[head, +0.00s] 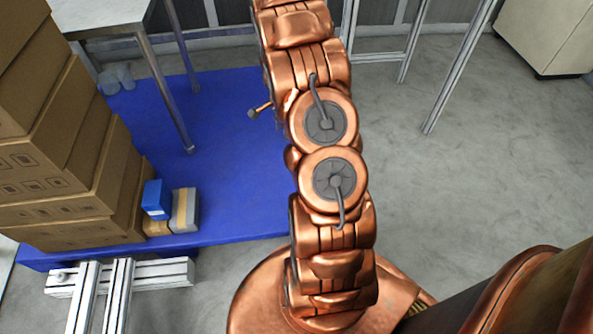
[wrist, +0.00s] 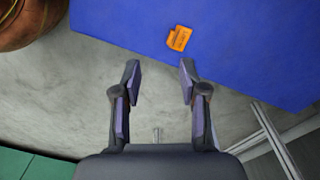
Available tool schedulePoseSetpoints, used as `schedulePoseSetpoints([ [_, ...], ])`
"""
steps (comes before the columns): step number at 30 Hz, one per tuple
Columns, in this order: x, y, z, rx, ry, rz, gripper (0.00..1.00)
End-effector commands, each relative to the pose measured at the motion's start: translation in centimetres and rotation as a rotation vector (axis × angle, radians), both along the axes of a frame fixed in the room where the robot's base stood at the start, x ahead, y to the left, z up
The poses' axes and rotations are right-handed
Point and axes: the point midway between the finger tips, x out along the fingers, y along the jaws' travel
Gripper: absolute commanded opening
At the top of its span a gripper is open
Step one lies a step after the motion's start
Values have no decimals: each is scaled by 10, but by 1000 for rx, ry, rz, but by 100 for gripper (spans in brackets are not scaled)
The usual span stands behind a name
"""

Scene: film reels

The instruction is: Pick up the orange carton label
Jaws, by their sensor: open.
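The orange carton label (wrist: 179,38) lies on the blue surface in the upper middle of the wrist view. It is small, with dark printing on it. My gripper (wrist: 159,68) is open and empty in the wrist view. Its two fingers point up toward the label, and the label is beyond the right fingertip, apart from it. In the head view my copper arm fills the middle, and neither the label nor my gripper can be made out there.
A blue platform (head: 232,165) lies on the grey floor (head: 440,180). Stacked brown cartons (head: 70,160) stand on its left, with a small blue box (head: 156,199) beside them. Metal table legs (head: 165,95) rise behind. A metal frame (head: 150,274) is at lower left.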

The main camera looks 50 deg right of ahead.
Motion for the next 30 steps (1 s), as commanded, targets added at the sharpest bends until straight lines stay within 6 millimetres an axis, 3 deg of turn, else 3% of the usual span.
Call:
schedulePoseSetpoints([
  [1, -1, -11, -37, 2, 0, -49, 43],
  [6, -1, -41, -107, 0, -15, -203, 43],
  [9, -2, -54, -138, -1, -23, -271, 43],
  [15, -2, -67, -167, -4, -36, -346, 43],
  [30, 0, -66, -207, -2, -36, -355, 43],
])
